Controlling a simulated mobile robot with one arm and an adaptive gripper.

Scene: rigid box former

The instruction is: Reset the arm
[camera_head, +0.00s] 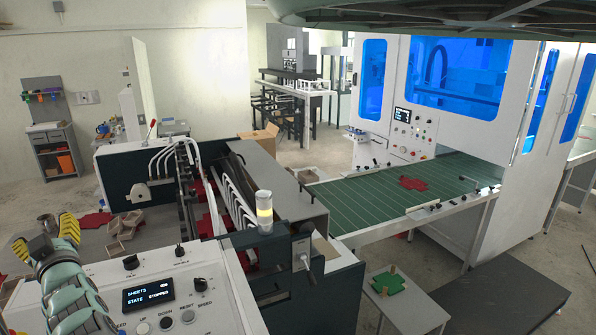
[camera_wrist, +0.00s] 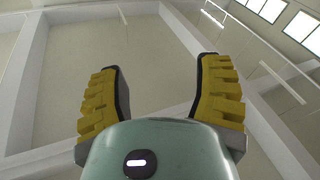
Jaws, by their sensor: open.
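My gripper (camera_head: 46,238) is at the lower left in the head view, raised in front of the box machine's control panel. Its two yellow padded fingers stand apart and upright, with nothing between them. In the wrist view my gripper (camera_wrist: 158,95) shows the fingers spread wide against the wall and ceiling. My green arm comes up from the bottom edge in the head view.
The control panel (camera_head: 165,290) has a screen reading "STATE STOPPED". A lamp (camera_head: 264,212) stands on the machine. Brown cartons (camera_head: 125,225) lie behind the gripper. A green conveyor (camera_head: 365,205) carries a red sheet (camera_head: 413,184). A small table (camera_head: 405,304) stands in front.

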